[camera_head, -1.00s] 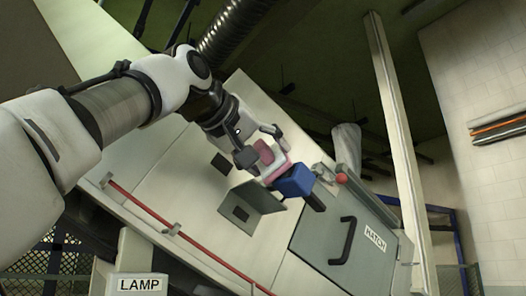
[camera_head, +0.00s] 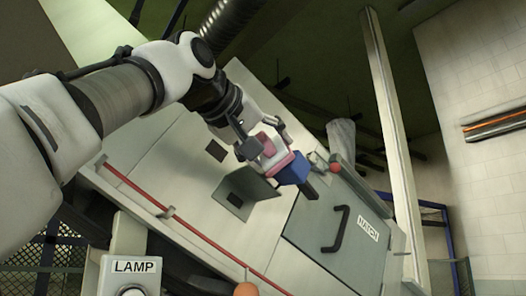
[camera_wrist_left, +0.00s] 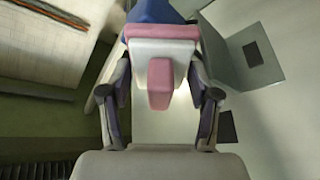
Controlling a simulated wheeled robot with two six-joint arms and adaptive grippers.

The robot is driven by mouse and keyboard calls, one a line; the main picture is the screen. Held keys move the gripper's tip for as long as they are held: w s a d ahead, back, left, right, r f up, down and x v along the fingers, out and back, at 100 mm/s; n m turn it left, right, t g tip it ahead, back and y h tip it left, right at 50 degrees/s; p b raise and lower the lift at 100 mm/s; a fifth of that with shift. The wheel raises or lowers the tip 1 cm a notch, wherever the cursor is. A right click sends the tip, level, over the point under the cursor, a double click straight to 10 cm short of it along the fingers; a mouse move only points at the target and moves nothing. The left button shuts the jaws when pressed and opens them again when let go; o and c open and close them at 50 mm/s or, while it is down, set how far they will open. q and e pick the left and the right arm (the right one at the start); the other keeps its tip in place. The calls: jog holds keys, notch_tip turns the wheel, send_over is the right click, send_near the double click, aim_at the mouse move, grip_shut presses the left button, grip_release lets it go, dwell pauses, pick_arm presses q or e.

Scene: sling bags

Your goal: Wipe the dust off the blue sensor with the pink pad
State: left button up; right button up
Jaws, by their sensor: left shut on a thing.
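My left gripper (camera_head: 267,146) is shut on the pink pad (camera_head: 279,164), gripping its handle. In the left wrist view the pink handle (camera_wrist_left: 160,84) sits between the two fingers, with a white block and a wider pink layer (camera_wrist_left: 165,29) beyond it. The blue sensor (camera_head: 295,169) is a blue box standing out from the pale machine, just beyond the pad. The pad's face is against it or very close; contact cannot be told. In the wrist view the sensor (camera_wrist_left: 152,10) is mostly hidden behind the pad. No dust can be made out. My right gripper is not in view.
An angled grey-green plate (camera_head: 250,186) juts out beside the sensor. A red knob (camera_head: 335,168) and a hatch (camera_head: 325,247) with a black handle lie to the right. A red rail (camera_head: 140,190) runs along the machine's lower left. A LAMP box (camera_head: 133,267) stands at the bottom.

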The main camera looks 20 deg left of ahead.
aim_at(281, 153)
pick_arm(q)
jog(key=shift+s+d+f, duration=0.3)
jog(key=shift+s+d, duration=0.1)
jog(key=s+d+f+b, duration=0.1)
jog(key=b, duration=0.1)
jog(key=shift+s+d+f+b, duration=0.25)
jog(key=shift+s+f+b, duration=0.05)
jog(key=shift+r, duration=0.25)
jog(key=shift+w+a+r+p, duration=0.35)
jog(key=shift+w+r+p, duration=0.15)
jog(key=shift+p, duration=0.45)
jog(key=shift+w+a+r, duration=0.15)
jog(key=shift+w+a, duration=0.05)
jog(key=shift+a, duration=0.05)
jog(key=shift+w+a+p, duration=0.3)
jog(key=shift+p, duration=0.05)
jog(key=shift+w+a+r+p, duration=0.4)
jog(key=shift+r+p, duration=0.15)
jog(key=shift+p, duration=0.2)
jog(key=shift+w+a+r, duration=0.1)
jog(key=shift+w+r, duration=0.05)
jog(key=shift+w, duration=0.1)
jog(key=shift+w+a+p, duration=0.1)
jog(key=shift+w+p, duration=0.05)
jog(key=shift+p, duration=0.15)
jog(key=shift+a, duration=0.1)
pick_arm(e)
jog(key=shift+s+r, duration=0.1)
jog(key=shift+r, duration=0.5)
